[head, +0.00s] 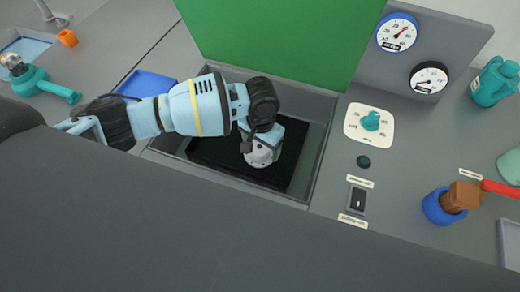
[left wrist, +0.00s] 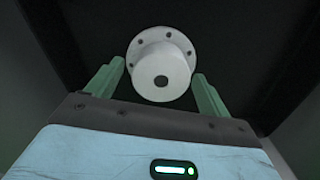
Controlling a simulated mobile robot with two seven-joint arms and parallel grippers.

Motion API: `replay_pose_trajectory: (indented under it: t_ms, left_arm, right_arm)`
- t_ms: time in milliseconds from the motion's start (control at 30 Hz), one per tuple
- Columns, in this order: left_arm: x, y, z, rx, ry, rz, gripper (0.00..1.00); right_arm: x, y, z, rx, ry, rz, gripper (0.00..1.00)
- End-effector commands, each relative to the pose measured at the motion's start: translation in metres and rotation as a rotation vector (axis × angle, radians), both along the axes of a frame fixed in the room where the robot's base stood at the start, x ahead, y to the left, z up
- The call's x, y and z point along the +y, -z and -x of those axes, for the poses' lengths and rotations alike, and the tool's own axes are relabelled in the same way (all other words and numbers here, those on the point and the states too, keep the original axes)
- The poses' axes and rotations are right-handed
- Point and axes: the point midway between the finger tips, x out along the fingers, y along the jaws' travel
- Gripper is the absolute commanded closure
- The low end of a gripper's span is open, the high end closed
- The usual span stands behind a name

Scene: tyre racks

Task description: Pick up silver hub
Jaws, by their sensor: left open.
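The silver hub (head: 262,155) lies on the black floor of a recessed bay, partly hidden by my left gripper in the head view. In the left wrist view the hub (left wrist: 160,66) is a pale flanged cylinder with a dark centre hole and small holes around its flange. My left gripper (left wrist: 158,83) is open, with one green finger on each side of the hub. Gaps show between the fingers and the hub, and the gripper is not closed on it. In the head view my left gripper (head: 264,147) reaches down into the bay over the hub. My right gripper is not in view.
Grey walls (head: 320,145) surround the bay, and a green panel (head: 280,40) stands behind it. A control panel with a teal knob (head: 371,121) and a switch (head: 358,199) is at the right. A blue tray (head: 148,84) lies at the left. A blue cup (head: 438,210) stands far right.

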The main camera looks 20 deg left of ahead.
Motion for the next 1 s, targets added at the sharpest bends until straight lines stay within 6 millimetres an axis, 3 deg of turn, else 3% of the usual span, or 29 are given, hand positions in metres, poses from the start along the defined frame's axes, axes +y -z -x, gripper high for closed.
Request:
replay_pose_trajectory:
  t_ms: [133,567,833,1000]
  left_arm:
    - [0.0,-0.001,0.0,-0.001,0.0,0.0,0.21]
    - [0.0,-0.001,0.0,0.0,0.0,0.0,0.77]
    - [0.0,-0.005,-0.001,-0.002,0.0,0.001,0.77]
    - [0.0,-0.028,-0.002,-0.007,-0.001,0.002,0.77]
  right_arm:
    - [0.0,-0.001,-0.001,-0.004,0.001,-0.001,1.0]
    - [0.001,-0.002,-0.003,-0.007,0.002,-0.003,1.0]
    - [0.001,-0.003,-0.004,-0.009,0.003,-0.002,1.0]
    - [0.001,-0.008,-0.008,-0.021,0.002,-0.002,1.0]
